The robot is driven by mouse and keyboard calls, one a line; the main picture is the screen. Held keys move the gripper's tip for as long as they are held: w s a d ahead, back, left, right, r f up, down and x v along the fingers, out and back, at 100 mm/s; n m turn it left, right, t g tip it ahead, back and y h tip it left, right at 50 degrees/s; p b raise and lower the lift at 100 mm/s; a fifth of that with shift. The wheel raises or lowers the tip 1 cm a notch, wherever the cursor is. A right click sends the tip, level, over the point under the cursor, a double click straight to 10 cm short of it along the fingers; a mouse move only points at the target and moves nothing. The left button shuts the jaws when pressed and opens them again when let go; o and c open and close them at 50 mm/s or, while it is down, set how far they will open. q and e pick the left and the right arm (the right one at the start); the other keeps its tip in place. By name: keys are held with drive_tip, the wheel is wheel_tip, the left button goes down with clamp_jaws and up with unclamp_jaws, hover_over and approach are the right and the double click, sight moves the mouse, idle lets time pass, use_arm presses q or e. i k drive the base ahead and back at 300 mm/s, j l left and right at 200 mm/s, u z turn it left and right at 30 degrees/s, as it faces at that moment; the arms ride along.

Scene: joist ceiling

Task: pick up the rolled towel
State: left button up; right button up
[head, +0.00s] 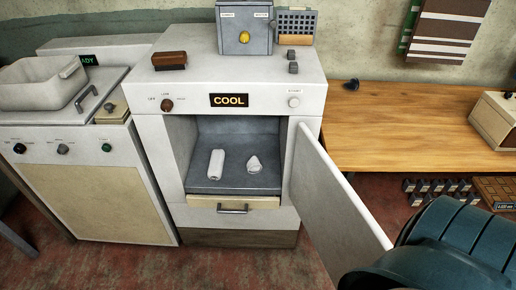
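The rolled towel (216,164) is a small white cylinder. It lies inside the open cabinet (312,103), on the left part of the grey compartment floor (234,183), with its length running front to back. A small crumpled white item (254,165) lies to its right, apart from it. Neither of my grippers shows in the head view, and nothing is touching the towel.
The cabinet door (340,195) stands open, swung out toward the lower right. A pull-out board with a handle (233,210) is below the compartment. A wooden bench (400,125) stands right, a cabinet with a basin (40,84) left. Reddish floor lies in front.

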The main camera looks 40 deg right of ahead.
sight(216, 163)
drive_tip(key=i+z, duration=0.15)
drive_tip(key=z, duration=0.25)
drive_tip(key=i+j+z, duration=0.1)
drive_tip(key=z, duration=0.3)
drive_tip(key=i+j+z, duration=0.1)
drive_tip(key=j+z, duration=0.15)
drive_tip(key=z, duration=0.15)
drive_tip(key=i+j+z, duration=0.1)
drive_tip(key=z, duration=0.3)
drive_tip(key=i+j+z, duration=0.15)
drive_tip(key=j+z, duration=0.2)
drive_tip(key=i+j+z, duration=0.15)
drive_tip(key=j+z, duration=0.2)
